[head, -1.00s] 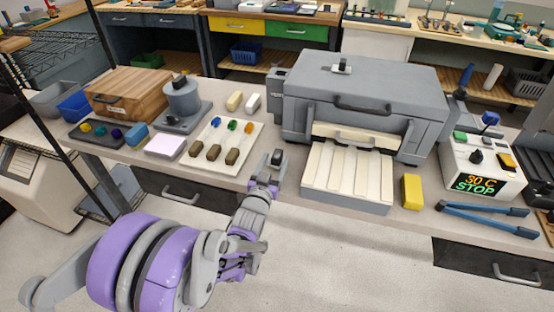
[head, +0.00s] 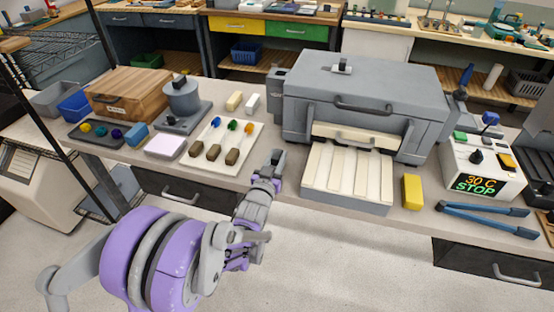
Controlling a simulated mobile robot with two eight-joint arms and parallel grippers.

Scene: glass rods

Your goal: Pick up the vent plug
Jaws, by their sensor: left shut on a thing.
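My left gripper (head: 278,157) is in front of the bench edge, between the cream tray of rods and the grey furnace. It is shut on a small dark thing, mostly hidden by the fingers, and I cannot tell whether this is the vent plug. A small dark and pale fitting (head: 342,67) sits on top of the grey furnace (head: 365,82); I cannot make out whether it is a plug. My right gripper is not in view.
The cream tray (head: 222,165) holds several rods with coloured tips. A slatted cream rack (head: 346,180) stands before the furnace.

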